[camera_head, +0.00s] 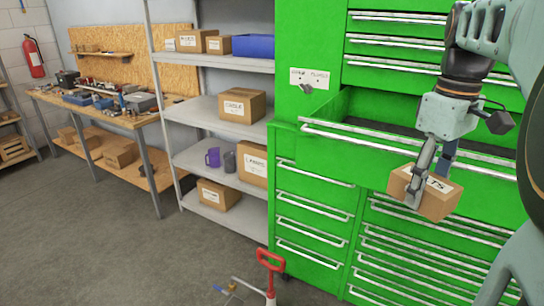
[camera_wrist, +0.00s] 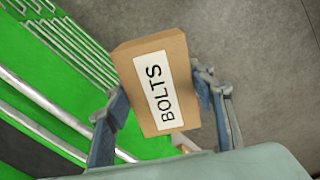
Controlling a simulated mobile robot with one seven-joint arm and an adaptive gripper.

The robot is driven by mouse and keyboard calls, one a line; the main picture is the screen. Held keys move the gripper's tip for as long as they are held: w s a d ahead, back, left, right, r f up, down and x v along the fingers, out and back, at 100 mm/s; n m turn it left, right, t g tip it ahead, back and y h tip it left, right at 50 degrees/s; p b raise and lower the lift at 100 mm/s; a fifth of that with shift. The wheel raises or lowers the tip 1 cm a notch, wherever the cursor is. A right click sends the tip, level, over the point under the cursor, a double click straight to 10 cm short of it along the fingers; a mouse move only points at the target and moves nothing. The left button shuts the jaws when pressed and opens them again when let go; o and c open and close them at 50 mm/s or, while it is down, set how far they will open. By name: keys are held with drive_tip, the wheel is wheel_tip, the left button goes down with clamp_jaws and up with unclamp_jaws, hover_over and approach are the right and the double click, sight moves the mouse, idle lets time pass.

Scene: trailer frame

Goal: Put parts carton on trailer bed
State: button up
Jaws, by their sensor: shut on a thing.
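A small brown carton (camera_head: 425,193) is held by my gripper (camera_head: 428,178) in front of the green tool cabinet. In the wrist view the carton (camera_wrist: 176,48) has a white label reading "BOLTS". My gripper also shows in the wrist view (camera_wrist: 160,95), its two fingers shut on opposite sides of the carton. The head view shows only the end of the label, partly covered by a finger. I cannot see a trailer bed in either view.
The green cabinet (camera_head: 310,165) has an open upper drawer (camera_head: 380,140) behind my gripper. Grey shelves (camera_head: 205,110) hold several cartons, mugs and a blue bin. A workbench (camera_head: 135,120) stands at the left. A red handle (camera_head: 270,262) rises at the bottom. Grey floor (camera_head: 90,235) is clear at left.

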drive_tip(key=w+a+f+m, duration=0.2)
drive_tip(key=w+a+f, duration=0.3)
drive_tip(key=f, duration=0.4)
drive_tip(key=w+a+f+m, duration=0.2)
drive_tip(key=w+a+f, duration=0.3)
drive_tip(key=f, duration=0.5)
drive_tip(key=w+a+f+m, duration=0.2)
drive_tip(key=w+a+f, duration=0.4)
drive_tip(key=f, duration=0.3)
drive_tip(key=shift+w+f, duration=0.2)
drive_tip(key=shift+w, duration=0.6)
drive_tip(key=shift+a+r, duration=0.1)
drive_tip(key=shift+a, duration=0.2)
